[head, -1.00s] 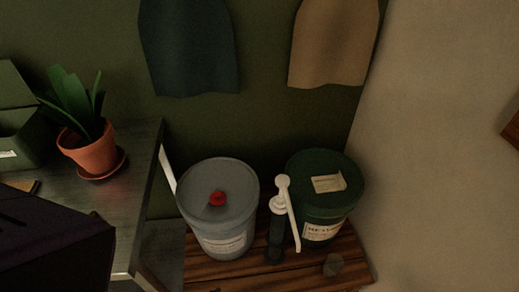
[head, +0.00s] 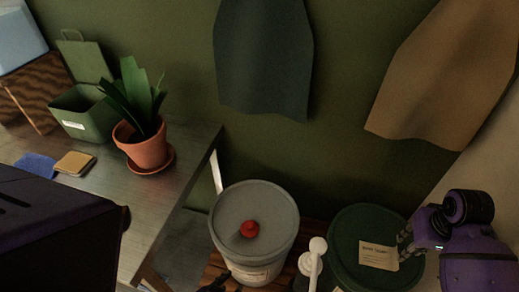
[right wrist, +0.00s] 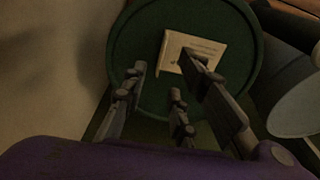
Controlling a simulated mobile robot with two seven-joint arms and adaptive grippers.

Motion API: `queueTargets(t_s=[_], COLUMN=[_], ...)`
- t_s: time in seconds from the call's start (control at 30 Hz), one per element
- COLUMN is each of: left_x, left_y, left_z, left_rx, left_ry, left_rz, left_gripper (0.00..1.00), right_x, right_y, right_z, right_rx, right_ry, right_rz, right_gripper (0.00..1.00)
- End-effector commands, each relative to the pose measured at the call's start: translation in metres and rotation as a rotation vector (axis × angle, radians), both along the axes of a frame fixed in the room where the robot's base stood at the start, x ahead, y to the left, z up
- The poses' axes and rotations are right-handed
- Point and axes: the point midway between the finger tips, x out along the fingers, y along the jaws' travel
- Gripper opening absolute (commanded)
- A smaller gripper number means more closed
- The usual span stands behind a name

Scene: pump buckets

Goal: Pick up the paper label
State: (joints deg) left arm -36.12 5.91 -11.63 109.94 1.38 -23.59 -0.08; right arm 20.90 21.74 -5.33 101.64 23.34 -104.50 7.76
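The paper label (head: 379,257) is a small cream sheet with print, lying on the lid of the dark green bucket (head: 347,236). In the right wrist view the label (right wrist: 193,53) lies on the round green lid (right wrist: 140,40). My right gripper (head: 406,240) is just right of the label in the head view. In the right wrist view its fingers (right wrist: 163,75) are spread with nothing between them, and one fingertip overlaps the label's lower edge. Contact cannot be told. My left gripper (head: 213,284) shows only as dark tips at the bottom edge, left of the grey bucket.
A grey bucket (head: 254,215) with a red knob (head: 249,229) stands left of the green one. A white pump head (head: 317,246) rises between them. A table (head: 193,168) at left holds a potted plant (head: 144,147) and a green box (head: 83,113). Two cloths hang behind.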

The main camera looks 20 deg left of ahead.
Motion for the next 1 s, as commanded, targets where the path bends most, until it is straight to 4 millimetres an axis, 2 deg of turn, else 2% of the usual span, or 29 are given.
queueTargets(t_s=[0.6, 0.87, 0.9, 1.0], left_x=[0.005, 0.005, 0.005, 0.004], left_y=[-0.003, -0.004, -0.004, -0.004], left_z=[0.004, 0.004, 0.004, 0.004], left_rx=[-0.007, -0.009, -0.009, -0.009], left_ry=[-0.013, -0.012, -0.011, -0.011], left_rz=[0.004, 0.003, 0.003, 0.003], left_gripper=[0.27, 0.27, 0.27, 0.27], right_x=[0.009, 0.01, 0.01, 0.009], right_y=[0.004, 0.004, 0.004, 0.004], right_z=[-0.07, -0.075, -0.075, -0.075], right_rx=[0.002, 0.001, 0.001, 0.001], right_ry=[0.001, 0.0, 0.001, 0.001], right_rz=[-0.001, 0.0, 0.0, -0.001], right_gripper=[0.27, 0.27, 0.25, 0.12])
